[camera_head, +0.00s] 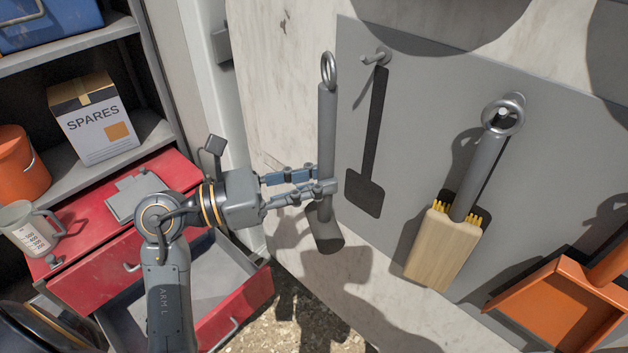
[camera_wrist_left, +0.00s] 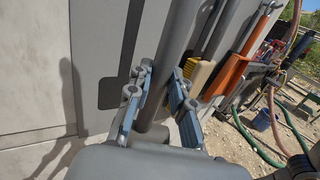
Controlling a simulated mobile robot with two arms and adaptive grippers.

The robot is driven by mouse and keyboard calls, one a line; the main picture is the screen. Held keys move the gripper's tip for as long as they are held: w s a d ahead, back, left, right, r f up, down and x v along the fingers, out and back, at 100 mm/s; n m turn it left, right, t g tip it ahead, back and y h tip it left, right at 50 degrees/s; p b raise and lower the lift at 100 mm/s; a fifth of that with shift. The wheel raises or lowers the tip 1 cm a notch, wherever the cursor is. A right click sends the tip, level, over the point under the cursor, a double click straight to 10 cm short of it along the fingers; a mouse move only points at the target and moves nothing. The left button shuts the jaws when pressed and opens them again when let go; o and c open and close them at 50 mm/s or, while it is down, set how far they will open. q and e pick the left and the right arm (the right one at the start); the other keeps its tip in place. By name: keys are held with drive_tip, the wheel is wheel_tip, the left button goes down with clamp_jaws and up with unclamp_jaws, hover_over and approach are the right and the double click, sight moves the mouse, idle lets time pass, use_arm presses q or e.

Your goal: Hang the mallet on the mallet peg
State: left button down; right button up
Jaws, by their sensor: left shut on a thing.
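The mallet (camera_head: 326,125) is a grey rod with a metal ring at its top and a dark cylindrical head at its bottom. My left gripper (camera_head: 327,187) is shut on its handle just above the head and holds it upright, ring up. The handle also shows between the fingers in the left wrist view (camera_wrist_left: 173,60). The mallet peg (camera_head: 377,58) sticks out of the grey board, up and right of the ring, above a painted dark mallet outline (camera_head: 370,150). The ring is apart from the peg in the picture.
A brush (camera_head: 445,240) hangs by its ring from another peg, right of the outline. An orange dustpan (camera_head: 560,305) is at lower right. At left are a red drawer cabinet (camera_head: 95,275), a jug (camera_head: 30,228), an orange bucket (camera_head: 18,165) and a SPARES box (camera_head: 95,120).

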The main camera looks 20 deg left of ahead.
use_arm(q)
drive_tip(key=shift+w+d+r, duration=0.1)
drive_tip(key=shift+w+d, duration=0.3)
drive_tip(key=shift+w, duration=0.3)
drive_tip(key=w, duration=0.1)
drive_tip(key=w+d, duration=0.1)
drive_tip(key=w, duration=0.1)
drive_tip(key=w+d+f, duration=0.1)
drive_tip(key=w, duration=0.1)
drive_tip(key=shift+w+d, duration=0.1)
drive_tip(key=shift+w+f+b, duration=0.35)
drive_tip(key=shift+w+f, duration=0.05)
drive_tip(key=shift+w, duration=0.1)
drive_tip(key=shift+d, duration=0.1)
idle(0.3)
drive_tip(key=c, duration=1.1)
unclamp_jaws()
drive_tip(key=shift+d, duration=0.1)
